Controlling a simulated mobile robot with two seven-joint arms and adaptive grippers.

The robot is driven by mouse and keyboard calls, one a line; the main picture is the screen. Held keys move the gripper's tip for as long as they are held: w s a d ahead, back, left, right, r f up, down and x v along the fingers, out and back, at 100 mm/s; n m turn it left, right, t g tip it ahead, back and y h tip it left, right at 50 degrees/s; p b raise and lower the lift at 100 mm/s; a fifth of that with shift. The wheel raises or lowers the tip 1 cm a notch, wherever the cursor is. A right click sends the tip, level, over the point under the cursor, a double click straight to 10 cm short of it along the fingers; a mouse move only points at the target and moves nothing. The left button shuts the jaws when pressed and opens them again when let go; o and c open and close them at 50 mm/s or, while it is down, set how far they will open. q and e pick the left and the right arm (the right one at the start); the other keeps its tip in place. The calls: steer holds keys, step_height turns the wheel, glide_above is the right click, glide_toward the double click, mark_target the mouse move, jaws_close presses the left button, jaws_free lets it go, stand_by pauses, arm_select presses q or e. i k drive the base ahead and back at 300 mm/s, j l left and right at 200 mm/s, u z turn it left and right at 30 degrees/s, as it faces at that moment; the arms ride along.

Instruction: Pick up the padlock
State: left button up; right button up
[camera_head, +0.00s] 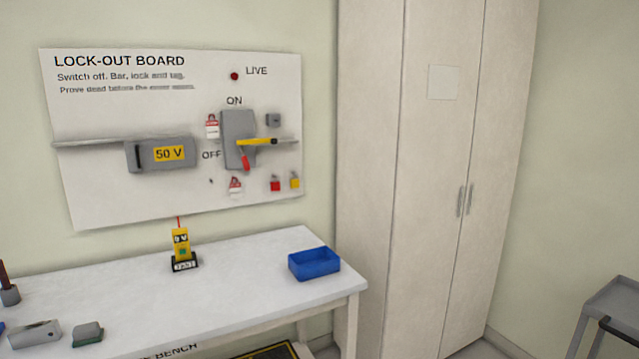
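Two small padlock-like pieces hang low on the right of the lock-out board (100,205): a red one (275,185) and a yellow one (294,181). I cannot tell which one the task means. Above them is a grey switch box (231,128) with a yellow bar (258,141) pointing right and a red piece (244,162) hanging below the bar. Red-and-white tags hang on the board at the upper left of the box (212,126) and below it (235,186). Neither of my grippers is in view.
A white bench (240,270) stands below the board. It carries a yellow tester (181,245), a blue tray (314,263), and grey (36,334) and green-grey (87,333) items. A tall cabinet (420,150) stands at right, with a grey cart (610,300) beyond.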

mark_target(294, 182)
steer(key=u, duration=0.45)
steer(key=i+l+u, duration=0.1)
steer(key=l+u, duration=0.25)
steer(key=u, duration=0.15)
steer(key=l+u, duration=0.45)
steer(key=k+l+u, duration=0.1)
steer(key=l+u, duration=0.25)
steer(key=l, duration=0.55)
